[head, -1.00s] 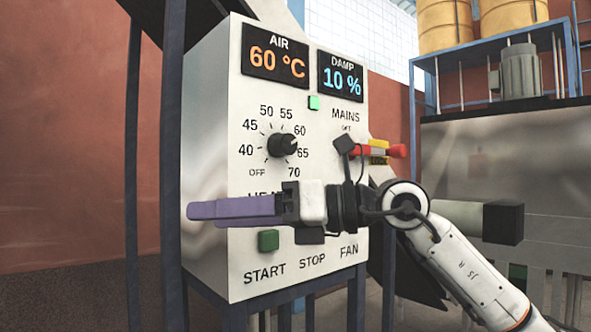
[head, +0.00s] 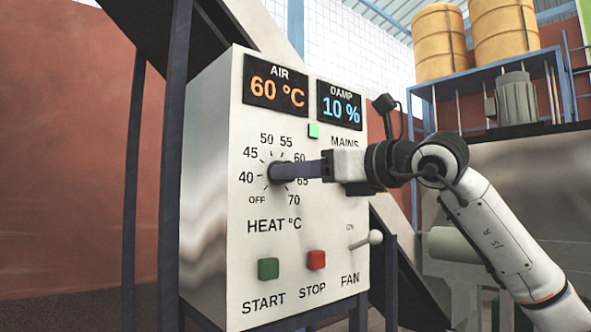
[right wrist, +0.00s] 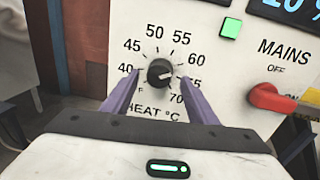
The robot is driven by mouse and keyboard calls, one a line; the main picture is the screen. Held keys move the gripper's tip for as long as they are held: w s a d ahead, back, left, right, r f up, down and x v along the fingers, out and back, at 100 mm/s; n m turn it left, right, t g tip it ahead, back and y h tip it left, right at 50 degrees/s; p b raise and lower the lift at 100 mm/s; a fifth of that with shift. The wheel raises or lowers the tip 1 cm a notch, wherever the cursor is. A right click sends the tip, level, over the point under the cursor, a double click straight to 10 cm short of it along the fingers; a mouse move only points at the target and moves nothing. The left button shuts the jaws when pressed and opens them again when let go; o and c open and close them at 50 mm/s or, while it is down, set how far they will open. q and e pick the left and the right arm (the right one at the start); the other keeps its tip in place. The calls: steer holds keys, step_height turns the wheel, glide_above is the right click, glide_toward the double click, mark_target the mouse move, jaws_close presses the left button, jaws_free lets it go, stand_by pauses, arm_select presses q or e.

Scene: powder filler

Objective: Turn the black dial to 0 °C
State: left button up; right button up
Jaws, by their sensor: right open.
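The black dial (head: 273,174) sits on the front panel, inside a ring of marks from OFF and 40 up to 70, above the label HEAT °C. In the right wrist view the dial (right wrist: 160,72) shows a pale pointer line toward the right, near 60 to 65. No 0 mark is visible on the ring. The AIR display (head: 275,84) reads 60 °C. My right gripper (right wrist: 160,77) is open, its purple fingers on either side of the dial with small gaps. In the head view the right gripper (head: 282,171) partly hides the dial. My left gripper is out of view.
Below the dial are a green START button (head: 268,269), a red STOP button (head: 316,260) and a FAN lever (head: 373,239). A red MAINS switch (right wrist: 277,97) stands right of the dial. A green lamp (head: 313,131) is above.

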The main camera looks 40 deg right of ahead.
steer(key=shift+w+a, duration=0.15)
steer(key=shift+w, duration=0.7)
steer(key=c, duration=1.1)
steer(key=shift+o, duration=0.2)
